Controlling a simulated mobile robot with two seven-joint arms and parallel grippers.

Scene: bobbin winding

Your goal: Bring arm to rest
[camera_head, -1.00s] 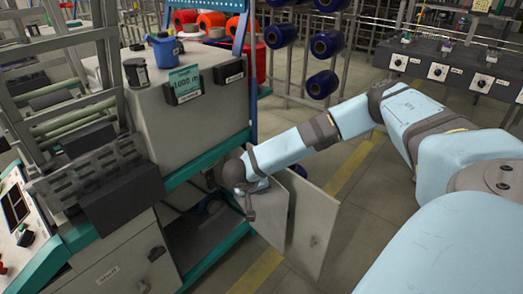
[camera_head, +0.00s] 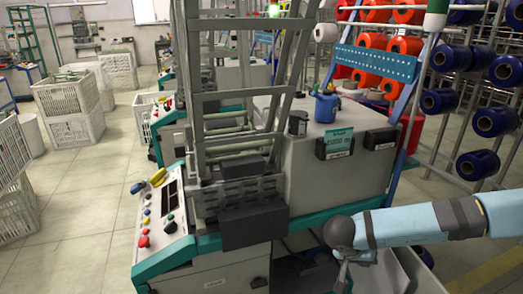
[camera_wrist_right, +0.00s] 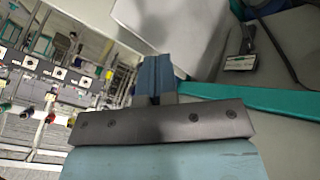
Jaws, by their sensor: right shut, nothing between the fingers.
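My right arm, light blue with dark grey joints, comes in from the right in the head view. Its gripper (camera_head: 343,272) points down beside the open lower cabinet of the winding machine (camera_head: 318,180), partly hidden by the wrist. In the right wrist view the blue-grey fingers (camera_wrist_right: 154,75) are together with nothing between them. A pale door panel (camera_wrist_right: 175,22) is close beyond them; I cannot tell whether they touch it. The open door (camera_head: 408,272) also shows under the arm in the head view. My left gripper is not in view.
The machine's teal edge (camera_head: 370,205) runs just above the gripper. A control panel (camera_head: 163,215) with buttons is at its left. Bobbin racks (camera_head: 470,100) stand at the right. White crates (camera_head: 72,110) stand at the far left, with clear floor (camera_head: 95,225) before them.

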